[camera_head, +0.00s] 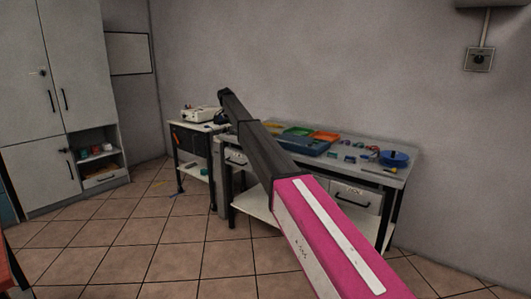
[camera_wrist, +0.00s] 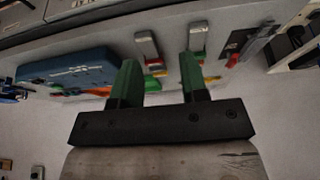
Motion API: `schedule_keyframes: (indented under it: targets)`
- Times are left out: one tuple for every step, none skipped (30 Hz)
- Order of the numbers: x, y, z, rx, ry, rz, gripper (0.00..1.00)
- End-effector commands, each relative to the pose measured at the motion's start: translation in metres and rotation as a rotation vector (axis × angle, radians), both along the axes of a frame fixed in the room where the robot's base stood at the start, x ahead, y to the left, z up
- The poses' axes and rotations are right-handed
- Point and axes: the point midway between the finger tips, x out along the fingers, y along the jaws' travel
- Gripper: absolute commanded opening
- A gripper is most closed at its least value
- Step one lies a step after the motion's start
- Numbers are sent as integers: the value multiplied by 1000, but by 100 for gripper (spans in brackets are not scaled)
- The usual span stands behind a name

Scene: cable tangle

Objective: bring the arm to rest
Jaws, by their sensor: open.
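My gripper (camera_wrist: 160,62) is open in the wrist view. Its two green fingers stand apart on a dark crossbar, with nothing held between them. In the head view my pink and black arm reaches from the lower right up toward the centre, in front of the workbench (camera_head: 395,175). The gripper itself cannot be made out clearly in that view.
A blue tray (camera_head: 304,147) with green and orange pieces lies on the workbench, near a round blue object (camera_head: 394,158) and small coloured items. A side table (camera_head: 183,125) holds a white device (camera_head: 198,114). Cabinets (camera_head: 55,85) stand left. The tiled floor (camera_head: 120,235) is largely clear.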

Motion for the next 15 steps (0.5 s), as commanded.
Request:
schedule_keyframes:
  targets:
    - [0,0,0,0,0,0,40]
    - [-2,-3,-3,-1,2,1,40]
    - [-7,-7,-8,-1,6,6,40]
    - [-9,-9,-11,-1,8,8,40]
    - [-11,-12,-15,-2,11,12,40]
    - [-14,-15,-19,-1,14,15,40]
    - [-16,-17,-22,-3,16,19,40]
    - [-18,-19,-25,-2,19,22,40]
    - [-21,-23,-29,-3,22,27,40]
    - [-26,-27,-34,-4,25,31,40]
    - [-29,-30,-38,-4,29,35,40]
    - [-33,-35,-43,-4,33,41,40]
    - [-36,-39,-47,-4,35,46,40]
    - [-39,-42,-51,-4,38,50,40]
    - [-46,-49,-59,-4,45,57,40]
